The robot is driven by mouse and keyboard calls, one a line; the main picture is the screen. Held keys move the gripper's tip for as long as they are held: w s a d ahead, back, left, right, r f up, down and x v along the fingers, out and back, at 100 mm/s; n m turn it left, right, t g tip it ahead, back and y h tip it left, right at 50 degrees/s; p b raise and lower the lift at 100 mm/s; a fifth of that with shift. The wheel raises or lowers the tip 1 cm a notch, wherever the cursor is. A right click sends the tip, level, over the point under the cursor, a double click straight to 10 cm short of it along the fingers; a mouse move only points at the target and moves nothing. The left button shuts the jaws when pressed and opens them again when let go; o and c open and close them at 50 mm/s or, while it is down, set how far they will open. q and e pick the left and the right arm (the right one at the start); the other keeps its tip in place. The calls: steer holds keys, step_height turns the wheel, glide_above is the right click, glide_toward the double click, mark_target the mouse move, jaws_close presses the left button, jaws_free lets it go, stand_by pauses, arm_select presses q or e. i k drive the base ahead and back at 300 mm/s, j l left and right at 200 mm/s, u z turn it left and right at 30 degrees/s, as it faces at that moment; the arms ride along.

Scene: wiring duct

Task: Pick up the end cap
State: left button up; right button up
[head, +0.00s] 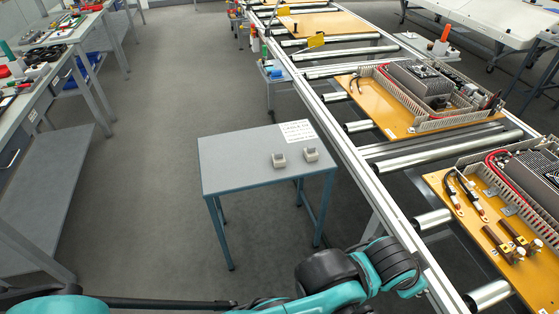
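Two small grey blocks that look like end caps stand on the small grey table: the left end cap (279,160) and the right end cap (311,154). They are a short gap apart, near the table's right side. They are too small to tell any finer shape. Parts of my teal and black arms show along the bottom edge, below and in front of the table, apart from both caps. I cannot make out either gripper's fingers.
The small table (232,167) also bears a white printed sheet (297,131) at its back right corner. A roller conveyor (358,176) runs close along its right, carrying orange boards (373,108) with wiring ducts. Workbenches (38,77) stand at the left, with free floor between.

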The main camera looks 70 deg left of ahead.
mark_target(278, 160)
steer(key=u, duration=2.4)
steer(key=z, duration=2.1)
steer(key=u, duration=2.1)
steer(key=i+l+u, duration=0.1)
steer(key=i, duration=0.1)
